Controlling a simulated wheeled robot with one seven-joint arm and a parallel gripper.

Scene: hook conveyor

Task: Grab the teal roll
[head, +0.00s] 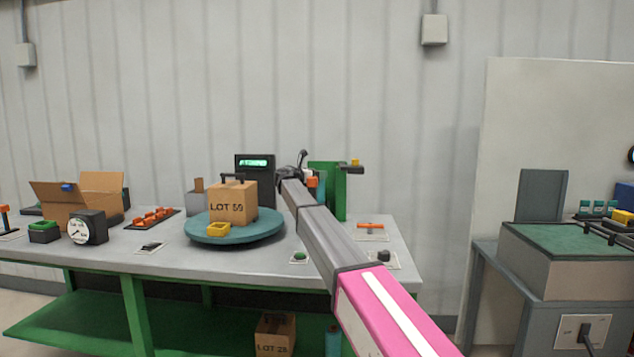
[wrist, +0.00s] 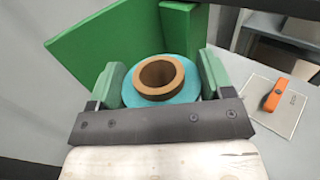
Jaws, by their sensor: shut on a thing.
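The teal roll (wrist: 137,88), a teal ring around a brown hollow core, sits between the green-padded fingers of my gripper (wrist: 161,80) in the wrist view. My gripper is shut on it, with one finger against each side. Its lower part is hidden behind the dark gripper bar.
A LOT box (head: 233,203) and a yellow tray (head: 219,230) sit on a blue-green turntable (head: 235,238), left of my arm. An open carton (head: 62,211) and gauge (head: 87,228) stand farther left. An orange-handled plate (wrist: 273,98) lies right of the gripper.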

